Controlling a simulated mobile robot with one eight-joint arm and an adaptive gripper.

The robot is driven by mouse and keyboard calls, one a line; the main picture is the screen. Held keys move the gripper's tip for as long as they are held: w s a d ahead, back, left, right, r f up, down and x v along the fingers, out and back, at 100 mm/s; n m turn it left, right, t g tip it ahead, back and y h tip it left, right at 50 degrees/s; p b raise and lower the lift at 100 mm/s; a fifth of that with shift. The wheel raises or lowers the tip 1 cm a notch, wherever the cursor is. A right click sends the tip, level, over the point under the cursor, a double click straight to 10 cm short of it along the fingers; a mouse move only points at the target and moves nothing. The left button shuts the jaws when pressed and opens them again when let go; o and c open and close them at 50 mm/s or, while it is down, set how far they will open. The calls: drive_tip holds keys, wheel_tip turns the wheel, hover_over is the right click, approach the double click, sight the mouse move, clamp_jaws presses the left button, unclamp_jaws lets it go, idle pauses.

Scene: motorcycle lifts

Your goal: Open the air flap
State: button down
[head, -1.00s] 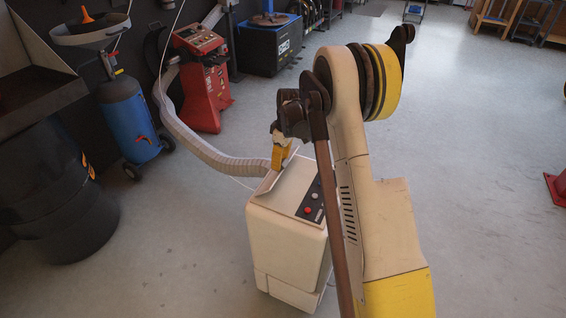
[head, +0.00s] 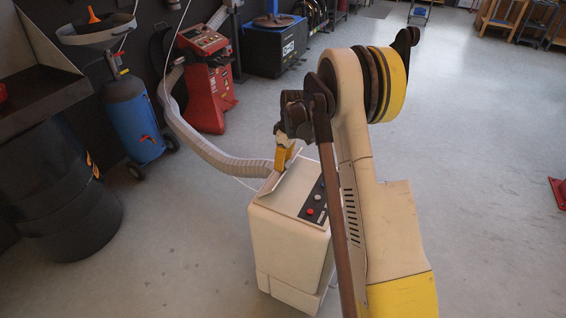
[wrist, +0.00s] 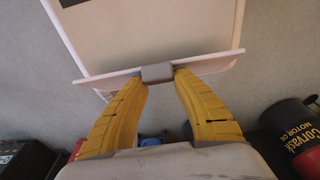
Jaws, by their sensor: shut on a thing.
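The air flap (head: 291,172) is a pale, thin panel on the top of a cream box-shaped unit (head: 288,235), at the far edge near the hose. It stands raised at a tilt from the top. In the wrist view the flap (wrist: 110,82) is a narrow pale strip with a grey tab (wrist: 157,73) at its middle. My gripper (head: 284,163) is yellow and reaches down to the flap. In the wrist view my gripper (wrist: 160,76) has its two fingertips shut on the grey tab. The gripper partly hides the flap in the head view.
A ribbed hose (head: 205,150) runs from behind the unit to a red machine (head: 207,80). The unit's top has a dark button panel (head: 314,202). A blue cylinder (head: 134,120) and a black drum (head: 65,190) stand at left. The floor at right is mostly clear.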

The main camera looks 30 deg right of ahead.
idle(0.3)
drive_tip(key=c, duration=0.9)
unclamp_jaws()
drive_tip(key=shift+c, duration=0.2)
wheel_tip(320, 180, up, 12)
drive_tip(key=s+d, duration=0.1)
drive_tip(key=shift+s, duration=0.15)
